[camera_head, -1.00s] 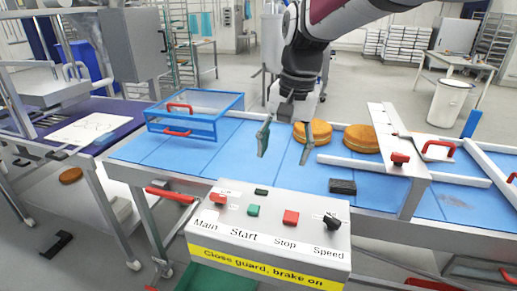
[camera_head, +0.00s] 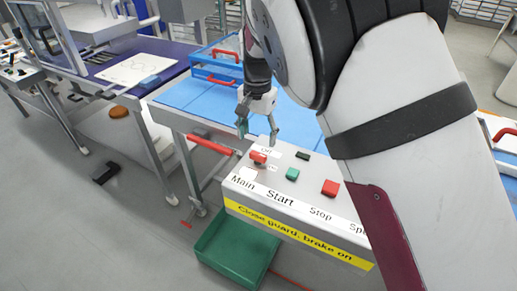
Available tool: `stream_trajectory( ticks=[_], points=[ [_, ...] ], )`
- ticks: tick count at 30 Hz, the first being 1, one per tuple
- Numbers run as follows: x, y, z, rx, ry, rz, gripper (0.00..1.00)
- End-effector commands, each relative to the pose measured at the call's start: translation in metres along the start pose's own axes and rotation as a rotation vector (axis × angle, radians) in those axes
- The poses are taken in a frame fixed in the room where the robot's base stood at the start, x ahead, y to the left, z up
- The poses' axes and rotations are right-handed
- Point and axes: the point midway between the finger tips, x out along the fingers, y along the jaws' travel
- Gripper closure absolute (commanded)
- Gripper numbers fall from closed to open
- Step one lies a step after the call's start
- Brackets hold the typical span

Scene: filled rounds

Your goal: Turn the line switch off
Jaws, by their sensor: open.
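The control box (camera_head: 300,207) carries a red switch (camera_head: 258,157) above the label "Main", with small "Off" and "On" labels beside it. I cannot tell which position the switch is in. A green button (camera_head: 292,174) sits above "Start" and a red button (camera_head: 330,187) above "Stop". My gripper (camera_head: 258,132) points down with its fingers apart and empty, just above and behind the red switch in the picture. I see no contact with the switch. My arm hides the right end of the box and the speed knob.
A red handle bar (camera_head: 210,144) sticks out left of the box. A blue guard frame (camera_head: 213,58) with red handles stands on the blue conveyor (camera_head: 190,96) behind. A green crate (camera_head: 235,250) is on the floor below. A yellow strip reads "Close guard, brake on".

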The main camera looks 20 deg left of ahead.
Motion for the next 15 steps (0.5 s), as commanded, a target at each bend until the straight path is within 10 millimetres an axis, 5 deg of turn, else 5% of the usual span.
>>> stream_trajectory(
  ticks=[6, 15],
  points=[
    [0.04, 0.001, 0.001, 0.002, -0.002, 0.003, 0.37],
    [0.067, 0.001, 0.0, 0.001, -0.001, 0.0, 0.37]
  ],
)
